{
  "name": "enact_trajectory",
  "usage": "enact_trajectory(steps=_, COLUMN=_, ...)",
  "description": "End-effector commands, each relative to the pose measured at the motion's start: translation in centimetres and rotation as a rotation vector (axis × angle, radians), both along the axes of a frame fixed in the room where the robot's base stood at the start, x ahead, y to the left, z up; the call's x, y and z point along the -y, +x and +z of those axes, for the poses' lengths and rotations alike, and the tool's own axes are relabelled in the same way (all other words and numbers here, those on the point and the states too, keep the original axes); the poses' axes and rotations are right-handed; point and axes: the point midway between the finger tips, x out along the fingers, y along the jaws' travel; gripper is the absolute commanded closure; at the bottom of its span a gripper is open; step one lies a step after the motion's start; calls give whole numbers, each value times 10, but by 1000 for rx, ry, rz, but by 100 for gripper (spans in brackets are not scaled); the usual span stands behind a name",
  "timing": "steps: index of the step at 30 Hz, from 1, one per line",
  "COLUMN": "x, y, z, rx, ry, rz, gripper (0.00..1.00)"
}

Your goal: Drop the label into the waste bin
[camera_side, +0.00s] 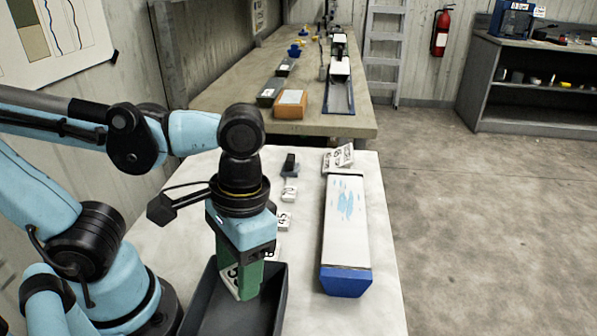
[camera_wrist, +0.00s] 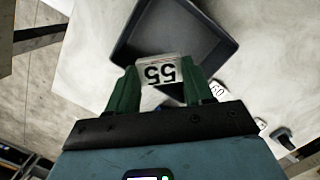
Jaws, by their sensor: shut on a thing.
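My gripper (camera_side: 243,284) has green fingers and is shut on a white label (camera_side: 231,283) with dark print. In the wrist view the label (camera_wrist: 158,73), reading "55", sits between the two fingertips of my gripper (camera_wrist: 160,84). The waste bin, a dark grey open tray (camera_side: 274,306), stands on the near part of the white table, under my gripper. In the wrist view the bin (camera_wrist: 226,45) lies just beyond the label, and its visible floor looks empty. I cannot tell how far the label is above the bin's floor. My gripper hides part of the bin.
A long white core liner (camera_side: 345,225) with a blue end lies right of the bin. Small number labels (camera_side: 289,193) and a dark small object (camera_side: 290,163) lie behind the bin. More labels (camera_side: 338,158) are piled at the table's far edge. A workbench (camera_side: 350,122) stands beyond.

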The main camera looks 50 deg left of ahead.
Motion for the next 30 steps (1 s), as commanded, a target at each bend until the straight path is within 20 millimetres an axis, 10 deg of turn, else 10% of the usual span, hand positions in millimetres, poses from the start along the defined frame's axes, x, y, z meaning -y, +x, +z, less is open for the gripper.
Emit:
enact_trajectory(steps=1, x=0, y=0, z=0, rx=0, ry=0, rz=0, gripper=91)
enact_trajectory(steps=2, x=0, y=0, z=0, rx=0, ry=0, rz=0, gripper=47)
enact_trajectory(steps=7, x=0, y=0, z=0, rx=0, ry=0, rz=0, gripper=21)
enact_trajectory(steps=20, x=0, y=1, z=6, rx=0, ry=0, rz=0, gripper=19)
enact_trajectory(steps=30, x=0, y=8, z=55, rx=0, ry=0, rz=1, gripper=19)
